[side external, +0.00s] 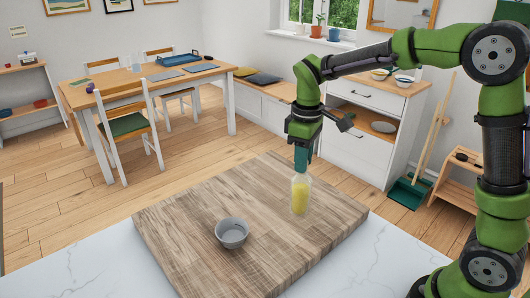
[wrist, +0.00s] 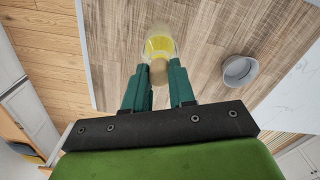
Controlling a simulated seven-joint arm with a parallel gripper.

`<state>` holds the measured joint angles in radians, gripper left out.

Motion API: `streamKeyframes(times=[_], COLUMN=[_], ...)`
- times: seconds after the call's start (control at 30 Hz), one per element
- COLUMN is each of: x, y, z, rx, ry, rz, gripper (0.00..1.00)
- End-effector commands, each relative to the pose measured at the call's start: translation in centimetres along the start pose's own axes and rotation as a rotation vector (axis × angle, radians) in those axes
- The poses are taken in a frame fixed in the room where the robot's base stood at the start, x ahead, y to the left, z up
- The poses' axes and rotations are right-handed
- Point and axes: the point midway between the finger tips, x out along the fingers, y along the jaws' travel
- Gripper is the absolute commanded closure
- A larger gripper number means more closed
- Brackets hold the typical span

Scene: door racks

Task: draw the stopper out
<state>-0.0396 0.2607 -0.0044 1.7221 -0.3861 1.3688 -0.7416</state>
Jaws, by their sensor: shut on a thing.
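A clear bottle (side external: 300,196) with yellow contents stands upright on the wooden board (side external: 180,225). The bottle also shows in the wrist view (wrist: 160,45), just beyond my fingertips. My gripper (side external: 302,168) points down directly over the bottle's mouth. In the wrist view my gripper (wrist: 159,80) has its two teal fingers on either side of a tan stopper (wrist: 158,73), and is shut on it. The fingers hide the stopper in the side view. I cannot tell whether its lower end is still inside the bottle neck.
A small grey bowl (side external: 232,233) sits on the board to the left and front of the bottle; the wrist view shows it too (wrist: 239,71). The rest of the board is clear. A white marble counter (side external: 110,262) surrounds the board's front.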

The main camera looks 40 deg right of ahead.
Motion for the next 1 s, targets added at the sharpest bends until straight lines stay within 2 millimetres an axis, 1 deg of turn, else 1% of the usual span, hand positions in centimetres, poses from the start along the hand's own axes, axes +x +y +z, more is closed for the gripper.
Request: streamKeyframes(times=[0.27,1.0], x=[-0.5,-4.2], y=[0.0,0.0], z=[0.0,0.0], rx=[0.0,0.0], ry=[0.001,0.001], rz=[0.0,0.001], gripper=[1.0,1.0])
